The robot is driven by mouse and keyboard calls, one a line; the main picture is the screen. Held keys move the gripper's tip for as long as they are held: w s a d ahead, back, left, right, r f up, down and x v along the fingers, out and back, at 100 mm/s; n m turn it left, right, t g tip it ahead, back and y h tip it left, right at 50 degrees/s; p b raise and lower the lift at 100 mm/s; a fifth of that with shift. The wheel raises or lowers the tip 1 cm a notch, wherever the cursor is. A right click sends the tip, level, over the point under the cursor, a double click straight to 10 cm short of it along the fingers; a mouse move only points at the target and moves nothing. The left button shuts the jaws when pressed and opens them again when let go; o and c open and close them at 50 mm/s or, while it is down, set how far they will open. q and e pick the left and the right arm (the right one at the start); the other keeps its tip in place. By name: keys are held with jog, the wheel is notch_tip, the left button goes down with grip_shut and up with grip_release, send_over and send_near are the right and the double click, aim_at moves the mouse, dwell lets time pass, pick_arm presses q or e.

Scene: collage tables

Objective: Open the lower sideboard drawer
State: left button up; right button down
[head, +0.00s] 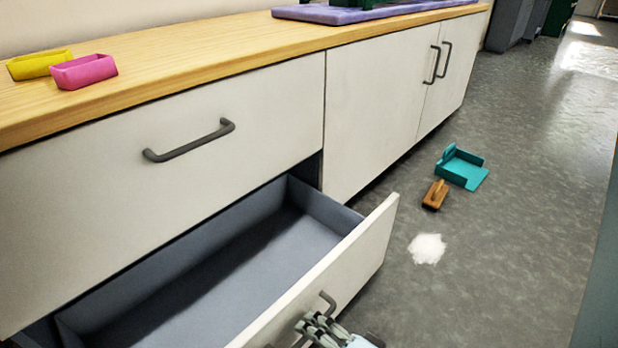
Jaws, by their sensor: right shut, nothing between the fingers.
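The lower sideboard drawer (345,262) is pulled well out from the white sideboard, and its grey inside (215,265) looks empty. Its dark bar handle (328,300) is partly hidden behind my right gripper. My right gripper (312,322) is at the bottom of the view, right at the handle on the drawer's front. Its fingers are shut; I cannot tell whether they touch the bar. The upper drawer (80,190) is closed, with its own dark handle (190,142). My left gripper is not in view.
A yellow tray (38,63) and a pink tray (85,71) stand on the wooden top. Closed cupboard doors (385,100) are to the right. On the floor lie a teal dustpan (462,168), a brown brush (435,195) and a white powder patch (427,249).

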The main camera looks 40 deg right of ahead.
jog(key=c, duration=1.4)
grip_release()
jog(key=shift+s, duration=0.1)
jog(key=v, duration=1.1)
jog(key=shift+s, duration=0.4)
